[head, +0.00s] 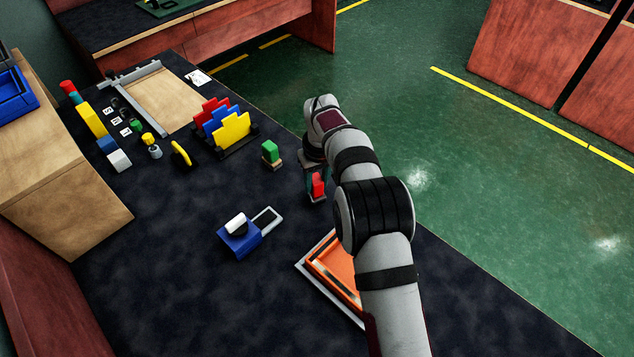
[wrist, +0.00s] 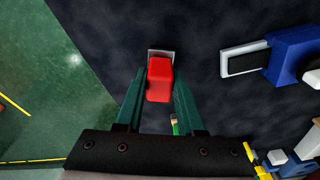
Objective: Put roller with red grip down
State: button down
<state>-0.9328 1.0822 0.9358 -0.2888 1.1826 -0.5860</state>
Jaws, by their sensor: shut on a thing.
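The roller with red grip shows as a red block-like handle (wrist: 160,78) in the wrist view, with a pale edge of its lower part visible at the far side. In the head view its red grip (head: 318,184) stands upright near the table's right edge, with a light base under it. My gripper (wrist: 160,88) points down over the table, one dark green finger on each side of the red grip, shut on it. My gripper also shows in the head view (head: 315,180), partly hidden by my arm. I cannot tell whether the base touches the table.
A green block on a pale base (head: 271,152) stands just left of my gripper. A blue holder with a white roll (head: 238,238) and a grey-framed black pad (head: 266,219) lie nearer. An orange tray (head: 330,262) is partly behind my arm. Dark tabletop between them is clear.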

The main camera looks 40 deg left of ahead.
jog(key=shift+f, duration=0.4)
jog(key=shift+f, duration=0.1)
jog(key=c, duration=0.5)
grip_release()
